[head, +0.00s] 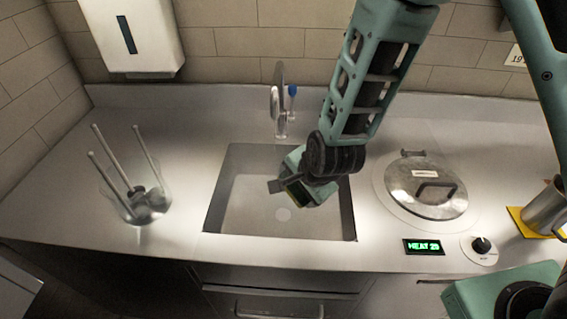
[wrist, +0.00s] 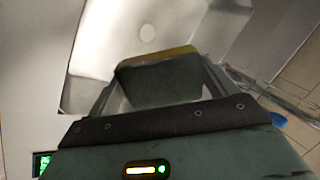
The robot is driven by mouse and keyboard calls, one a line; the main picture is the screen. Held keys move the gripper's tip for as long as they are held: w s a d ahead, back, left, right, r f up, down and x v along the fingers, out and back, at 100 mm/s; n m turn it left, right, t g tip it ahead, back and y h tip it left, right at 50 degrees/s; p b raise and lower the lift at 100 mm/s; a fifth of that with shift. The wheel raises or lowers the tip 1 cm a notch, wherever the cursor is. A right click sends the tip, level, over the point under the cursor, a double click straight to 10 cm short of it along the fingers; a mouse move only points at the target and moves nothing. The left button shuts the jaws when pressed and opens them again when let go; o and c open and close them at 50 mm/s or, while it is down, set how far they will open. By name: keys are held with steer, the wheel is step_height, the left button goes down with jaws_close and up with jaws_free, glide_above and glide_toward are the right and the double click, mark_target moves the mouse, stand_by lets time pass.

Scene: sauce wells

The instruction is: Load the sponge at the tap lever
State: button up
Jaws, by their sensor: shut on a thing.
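My gripper (head: 281,187) hangs over the sink (head: 245,192), below the rim of the wall behind and in front of the tap. In the wrist view its two fingers are shut on a sponge (wrist: 158,84), dark green on its broad face with a yellow edge. In the head view the sponge is hard to make out against my gripper. The tap (head: 279,105) stands upright behind the sink, with a blue-tipped lever (head: 292,89) on its right side. My gripper is apart from the lever. A blue end of the lever also shows at the wrist view's right (wrist: 279,119).
A clear holder (head: 140,207) with several rod-handled utensils stands left of the sink. Right of it are a lidded well (head: 415,190), a heat display (head: 423,247), a knob (head: 481,245) and a metal jug (head: 545,208) on a yellow mat. A dispenser (head: 145,35) hangs on the wall.

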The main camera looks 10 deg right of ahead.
stand_by(0.3)
steer(key=s+d+r+p, duration=0.1)
steer(key=s+r, duration=0.3)
steer(key=shift+s+d+p, duration=0.35)
steer(key=shift+d+p, duration=0.05)
steer(key=shift+s, duration=0.1)
stand_by(0.8)
